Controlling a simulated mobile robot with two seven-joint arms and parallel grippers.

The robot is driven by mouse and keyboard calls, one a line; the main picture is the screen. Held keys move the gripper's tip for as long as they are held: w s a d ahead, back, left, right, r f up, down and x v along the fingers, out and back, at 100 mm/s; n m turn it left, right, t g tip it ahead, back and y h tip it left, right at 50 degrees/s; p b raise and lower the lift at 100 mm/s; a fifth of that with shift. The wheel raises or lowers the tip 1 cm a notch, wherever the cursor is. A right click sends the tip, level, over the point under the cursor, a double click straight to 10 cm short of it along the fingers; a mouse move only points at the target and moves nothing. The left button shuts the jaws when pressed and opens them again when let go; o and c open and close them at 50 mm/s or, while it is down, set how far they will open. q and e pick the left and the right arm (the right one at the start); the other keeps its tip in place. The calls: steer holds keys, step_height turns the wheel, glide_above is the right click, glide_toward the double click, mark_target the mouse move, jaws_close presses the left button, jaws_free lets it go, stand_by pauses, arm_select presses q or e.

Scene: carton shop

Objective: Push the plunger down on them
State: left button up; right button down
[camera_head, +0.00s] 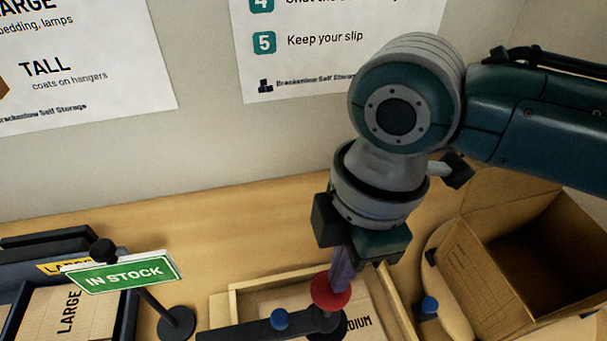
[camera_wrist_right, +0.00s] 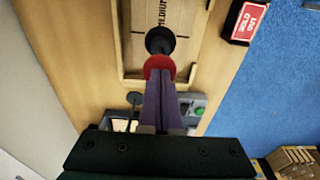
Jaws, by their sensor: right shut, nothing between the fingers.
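A plunger with a red round top (camera_head: 331,291) stands over the flat cardboard marked MEDIUM (camera_head: 368,318) in a shallow wooden tray (camera_head: 398,308). My right gripper (camera_head: 338,284) points down with its purple fingers shut and empty, the tips at the red top. In the right wrist view the red top (camera_wrist_right: 159,66) sits right at the ends of the shut fingers (camera_wrist_right: 161,82), with a black round part (camera_wrist_right: 160,40) beyond it. I cannot tell whether the fingers press on it or just meet it. My left gripper is not in view.
A dark bar with a blue knob (camera_head: 280,319) reaches left from the plunger. An IN STOCK sign (camera_head: 122,275) stands left, by a dark tray with a LARGE carton (camera_head: 70,312). An open carton (camera_head: 490,270) stands right. A SOLD OUT sign (camera_wrist_right: 246,20) shows in the wrist view.

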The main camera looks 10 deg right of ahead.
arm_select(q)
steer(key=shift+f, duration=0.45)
arm_select(e)
steer(key=shift+f, duration=0.4)
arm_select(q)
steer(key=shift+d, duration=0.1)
arm_select(e)
steer(key=shift+a, duration=0.1)
